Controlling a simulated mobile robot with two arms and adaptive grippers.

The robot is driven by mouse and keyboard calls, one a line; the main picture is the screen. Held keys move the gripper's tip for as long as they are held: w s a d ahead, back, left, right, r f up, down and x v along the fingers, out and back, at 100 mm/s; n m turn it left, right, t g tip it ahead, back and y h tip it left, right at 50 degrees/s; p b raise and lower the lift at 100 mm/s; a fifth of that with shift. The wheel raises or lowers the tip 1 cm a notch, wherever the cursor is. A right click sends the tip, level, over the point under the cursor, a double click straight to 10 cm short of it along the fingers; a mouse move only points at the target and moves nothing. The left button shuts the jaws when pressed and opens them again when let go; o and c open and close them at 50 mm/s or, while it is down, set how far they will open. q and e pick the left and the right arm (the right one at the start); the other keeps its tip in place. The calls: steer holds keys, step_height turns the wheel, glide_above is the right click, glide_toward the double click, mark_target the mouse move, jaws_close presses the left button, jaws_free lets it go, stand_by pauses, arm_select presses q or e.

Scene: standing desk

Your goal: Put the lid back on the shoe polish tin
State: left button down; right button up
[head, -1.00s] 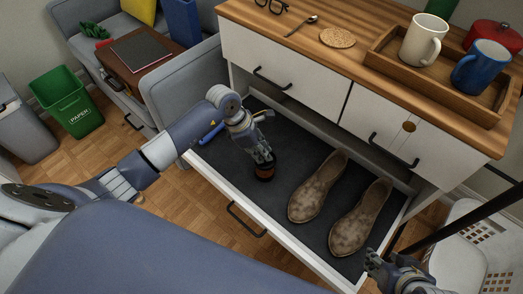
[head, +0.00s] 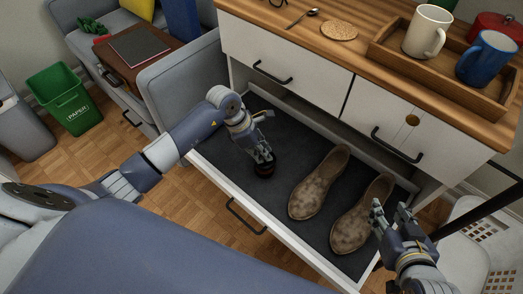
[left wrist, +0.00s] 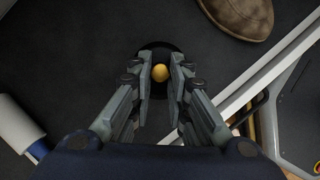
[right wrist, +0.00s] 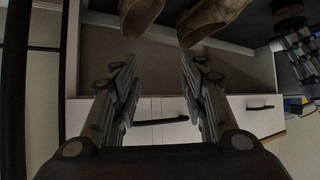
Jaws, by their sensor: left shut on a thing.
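A round dark tin (head: 264,172) stands on the dark drawer floor, left of the shoes. My left gripper (head: 263,158) points down over it, its fingertips at its top. In the left wrist view a gold knob (left wrist: 160,73) sits between the fingertips of my left gripper (left wrist: 160,70), over a black disc, the lid (left wrist: 152,48). The gripper is shut on the lid's knob. The fingers hide much of the rim, so I cannot tell whether the lid is seated. My right gripper (head: 390,212) is open and empty near the right shoe; it also shows in the right wrist view (right wrist: 158,75).
Two brown shoes, one left (head: 318,184) and one right (head: 362,213), lie in the open drawer (head: 290,240). A white-and-blue object (left wrist: 18,125) lies near the tin. The desktop (head: 350,15) above carries a tray with mugs. The drawer floor between tin and left shoe is clear.

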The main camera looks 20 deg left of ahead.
arm_select(q)
steer(key=shift+f+b, duration=0.4)
steer(key=shift+f, duration=0.2)
steer(key=shift+f+b, duration=0.35)
steer(key=shift+f, duration=0.1)
steer(key=shift+f+b, duration=0.35)
steer(key=shift+f, duration=0.35)
arm_select(e)
steer(key=w+a+r+t+y, duration=0.1)
steer(key=w+r+t, duration=0.1)
steer(key=r, duration=0.4)
steer(key=w+a+r+t+y, duration=0.1)
steer(key=w+a+r+t, duration=0.1)
steer(key=r+t, duration=0.3)
steer(key=shift+w+r, duration=0.35)
steer(key=shift+w, duration=0.25)
arm_select(q)
steer(key=shift+f, duration=0.15)
arm_select(e)
steer(key=shift+r, duration=0.4)
stand_by(0.8)
arm_select(q)
steer(key=c, duration=1.4)
jaws_free()
steer(key=shift+c, duration=0.2)
steer(key=o, duration=0.5)
